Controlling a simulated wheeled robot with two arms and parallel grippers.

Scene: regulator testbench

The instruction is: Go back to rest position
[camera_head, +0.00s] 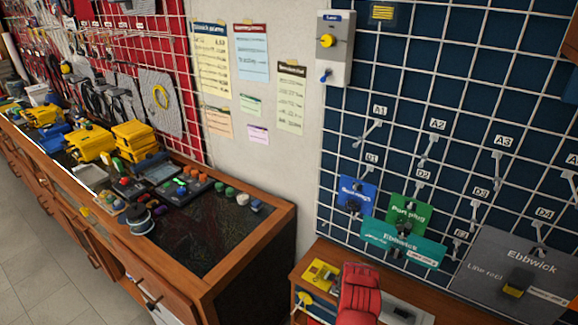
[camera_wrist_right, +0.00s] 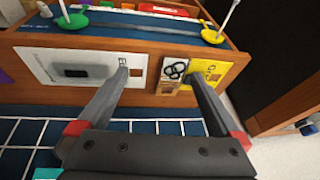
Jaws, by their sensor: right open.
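My right gripper (camera_wrist_right: 157,76) shows in the right wrist view. Its two dark fingers, with red parts near their base, are spread wide with nothing held between them. Beyond the fingers is the wooden bench (camera_wrist_right: 30,37) with a white panel (camera_wrist_right: 45,66) and a yellow panel (camera_wrist_right: 222,68) on it. A small tag with black rings (camera_wrist_right: 174,70) lies between the fingertips in the picture; I cannot tell how far it is from them. My left gripper is in neither view.
In the head view, a wooden workbench (camera_head: 285,222) on the left carries yellow cases (camera_head: 92,143) and tools. A blue gridded wall board (camera_head: 450,80) with hooks and labelled cards is on the right. A grey switch box (camera_head: 334,62) hangs on the wall. Tiled floor (camera_head: 40,250) is clear at lower left.

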